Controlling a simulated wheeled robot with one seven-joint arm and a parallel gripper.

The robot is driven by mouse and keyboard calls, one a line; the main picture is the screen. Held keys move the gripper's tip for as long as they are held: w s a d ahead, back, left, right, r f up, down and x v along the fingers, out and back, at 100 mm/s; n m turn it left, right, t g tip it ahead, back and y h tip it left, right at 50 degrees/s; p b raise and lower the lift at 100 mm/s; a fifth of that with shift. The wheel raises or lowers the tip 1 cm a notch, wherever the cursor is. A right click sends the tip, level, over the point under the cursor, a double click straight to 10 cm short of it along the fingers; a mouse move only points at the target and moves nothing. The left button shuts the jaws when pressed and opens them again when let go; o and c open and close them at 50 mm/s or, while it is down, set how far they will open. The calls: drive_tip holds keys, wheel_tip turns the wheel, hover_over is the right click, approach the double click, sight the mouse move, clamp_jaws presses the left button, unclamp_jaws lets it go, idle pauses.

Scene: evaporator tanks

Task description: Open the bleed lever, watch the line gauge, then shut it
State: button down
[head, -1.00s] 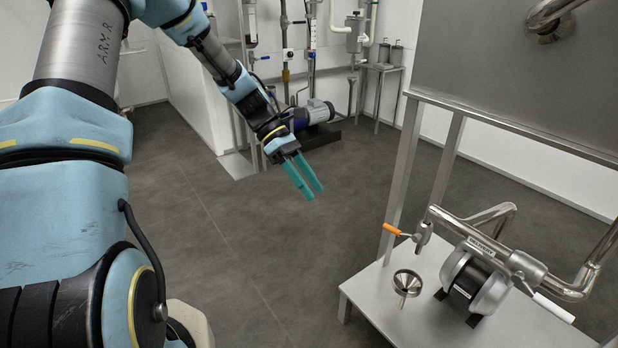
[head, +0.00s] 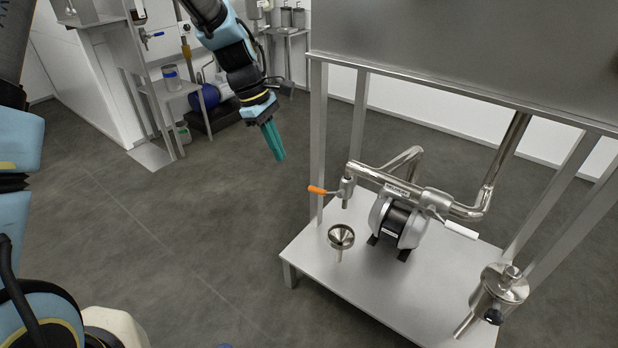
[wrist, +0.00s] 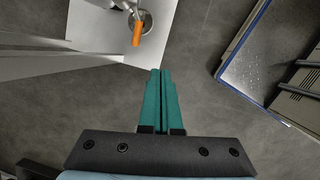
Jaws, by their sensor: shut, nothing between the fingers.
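An orange-handled lever (head: 322,191) sits on a small valve (head: 346,190) at the left end of a steel pipe. The orange lever also shows in the wrist view (wrist: 137,35), beyond my fingertips. A white-handled lever (head: 460,230) is on the same pipework, farther right. My gripper (head: 275,152) is shut and empty, left of and apart from the orange lever. Its green fingers lie together in the wrist view (wrist: 160,72). I cannot tell which lever is the bleed lever from any label. I make out no line gauge.
A steel funnel (head: 341,237) is below the orange lever. A pump (head: 398,222) stands on the steel platform (head: 400,290), with frame legs around it. A canister (head: 498,293) is at the right. The floor (head: 200,230) left of the platform is clear.

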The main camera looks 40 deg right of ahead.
drive_tip(key=s+d+r+m+t, duration=0.2)
drive_tip(key=d, duration=0.2)
drive_tip(key=b, duration=0.1)
approach(314, 188)
drive_tip(key=x, duration=0.7)
drive_tip(key=shift+s+r, duration=0.1)
drive_tip(key=shift+g, duration=0.3)
